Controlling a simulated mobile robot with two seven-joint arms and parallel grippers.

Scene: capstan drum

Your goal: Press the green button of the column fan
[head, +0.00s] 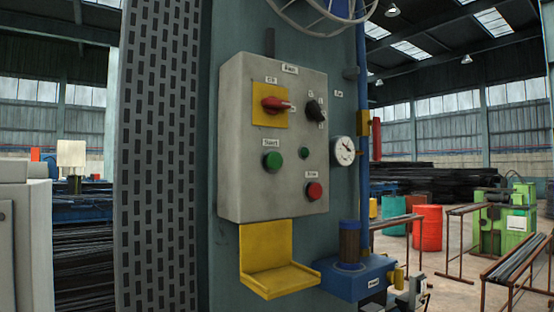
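The green button (273,160) sits on the left of a grey control box (240,130) under a small label. The box is fixed to a teal column (225,270). A red button (314,190) is lower right on the same box. A smaller green round part (303,153) lies between them. A red rotary handle (276,104) on a yellow plate and a black knob (315,110) are above. Part of a fan cage (325,12) shows at the top edge. Neither of my grippers is plainly in view.
A yellow bracket (275,278) juts out below the box, with a blue block (355,278) to its right. A pressure gauge (343,151) is beside the box. Metal racks, a red drum (427,228) and a green machine (505,225) stand farther right.

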